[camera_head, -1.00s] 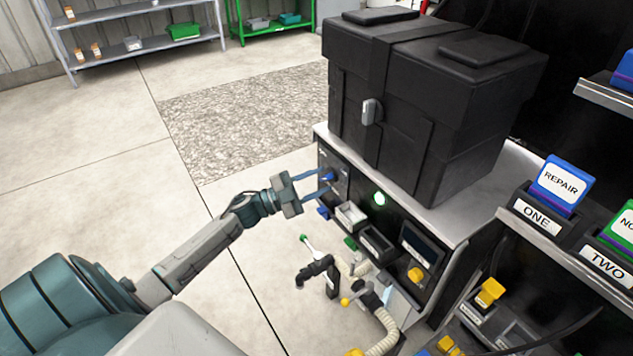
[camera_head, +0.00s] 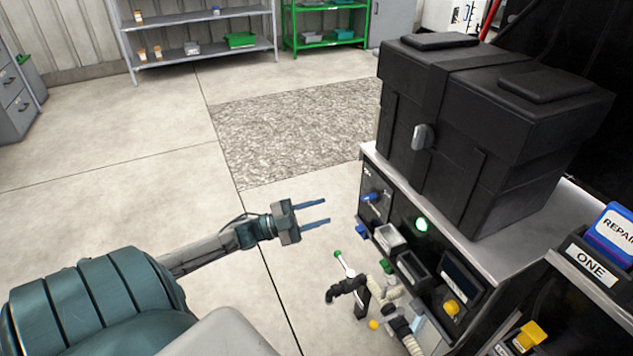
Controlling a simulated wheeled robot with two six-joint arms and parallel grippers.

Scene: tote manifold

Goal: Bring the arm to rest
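My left gripper (camera_head: 312,213) is in the head view, its two blue fingers apart with nothing between them. It hangs over the floor, a short way left of the control panel front (camera_head: 402,222). The fingers point right, toward the blue knob (camera_head: 372,197) on that panel, and are apart from it. My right gripper is not in the head view.
A large black case (camera_head: 480,130) stands on the bench top (camera_head: 515,245). Below the panel are a black nozzle with a hose (camera_head: 348,289) and a green-tipped lever (camera_head: 344,263). A yellow button (camera_head: 451,307) is at right. Open floor (camera_head: 120,190) lies to the left.

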